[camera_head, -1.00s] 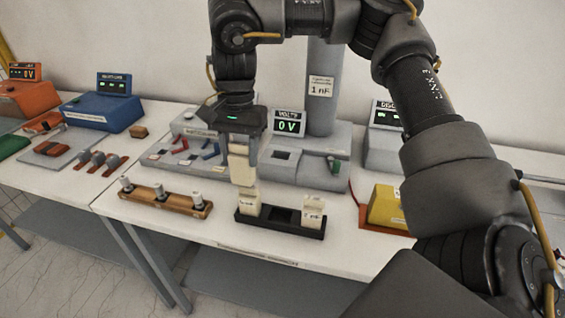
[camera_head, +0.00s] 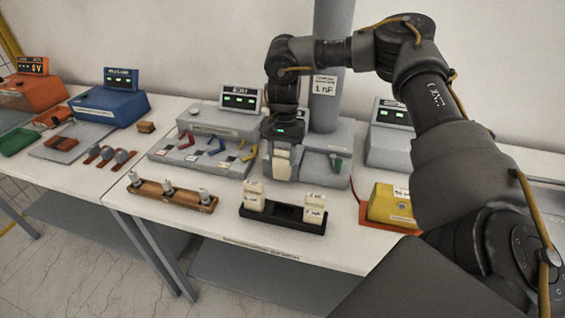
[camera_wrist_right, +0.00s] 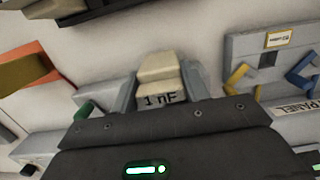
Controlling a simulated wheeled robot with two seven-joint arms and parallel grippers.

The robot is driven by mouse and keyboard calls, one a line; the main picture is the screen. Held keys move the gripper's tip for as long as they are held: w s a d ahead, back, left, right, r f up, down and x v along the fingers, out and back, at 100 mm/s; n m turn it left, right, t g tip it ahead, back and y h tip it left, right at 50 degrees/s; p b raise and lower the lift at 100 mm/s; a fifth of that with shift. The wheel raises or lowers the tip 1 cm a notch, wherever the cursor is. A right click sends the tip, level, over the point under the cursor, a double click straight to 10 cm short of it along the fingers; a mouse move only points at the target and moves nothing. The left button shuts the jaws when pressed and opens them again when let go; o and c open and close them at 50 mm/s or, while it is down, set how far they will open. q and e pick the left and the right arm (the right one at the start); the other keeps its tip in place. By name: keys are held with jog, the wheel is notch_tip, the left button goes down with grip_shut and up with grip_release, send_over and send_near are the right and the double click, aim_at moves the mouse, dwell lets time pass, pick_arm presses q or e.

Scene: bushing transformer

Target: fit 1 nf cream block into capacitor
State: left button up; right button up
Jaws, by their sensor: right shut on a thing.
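The 1 nF cream block (camera_head: 281,166) is between the fingers of my right gripper (camera_head: 282,154). In the right wrist view the block (camera_wrist_right: 158,70) shows its "1 nF" label and has a grey finger on each side. The capacitor is the grey unit (camera_head: 320,172) with a tall column bearing a "1 nF" sign. My gripper holds the block at the front left part of this unit, where the socket lies. The socket is hidden, so I cannot tell whether the block is above it or in it. My left gripper is out of view.
A black rack (camera_head: 283,222) at the table front holds cream blocks at its left and right ends; its middle is empty. A wooden strip with grey pegs (camera_head: 170,195) lies left of it. A switch panel (camera_head: 205,150) is left of the capacitor, a yellow box (camera_head: 392,206) right.

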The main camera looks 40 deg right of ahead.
aim_at(282, 164)
notch_tip(282, 164, down, 3)
jog(key=shift+d+f+p, duration=0.15)
jog(key=shift+p, duration=0.35)
jog(key=o, duration=1.1)
jog(key=shift+f, duration=0.1)
jog(key=shift+c, duration=0.2)
